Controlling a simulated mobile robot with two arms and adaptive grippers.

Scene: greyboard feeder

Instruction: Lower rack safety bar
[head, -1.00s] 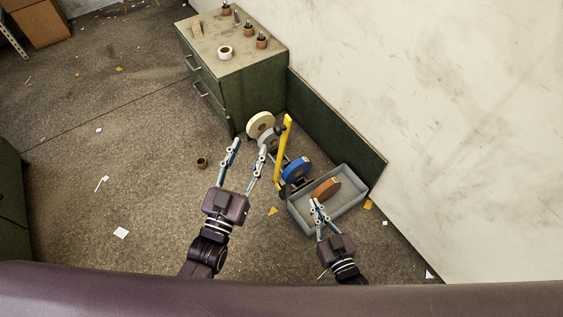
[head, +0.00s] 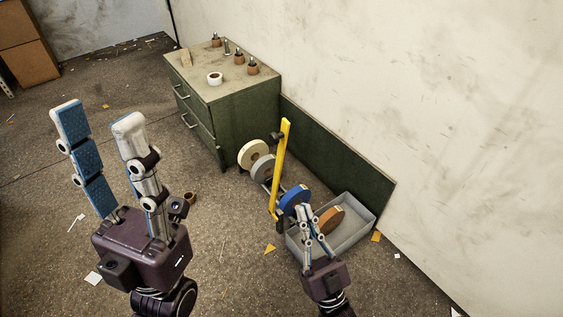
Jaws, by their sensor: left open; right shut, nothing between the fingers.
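The yellow safety bar (head: 283,165) stands nearly upright at the rack, its lower end near the blue roll. The rack carries a cream roll (head: 249,151), a grey roll (head: 262,168) and a blue roll (head: 298,194). My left gripper (head: 99,125) is open and empty, raised close to the camera at the left, well apart from the bar. My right gripper (head: 303,208) is shut and empty, in front of the blue roll and right of the bar's lower end. Whether it touches the roll cannot be told. The rack's frame is mostly hidden.
A grey bin (head: 362,222) with an orange-brown roll (head: 330,220) stands right of the rack. A green cabinet (head: 237,117) and a low green panel (head: 340,150) stand behind. The floor at left is mostly clear.

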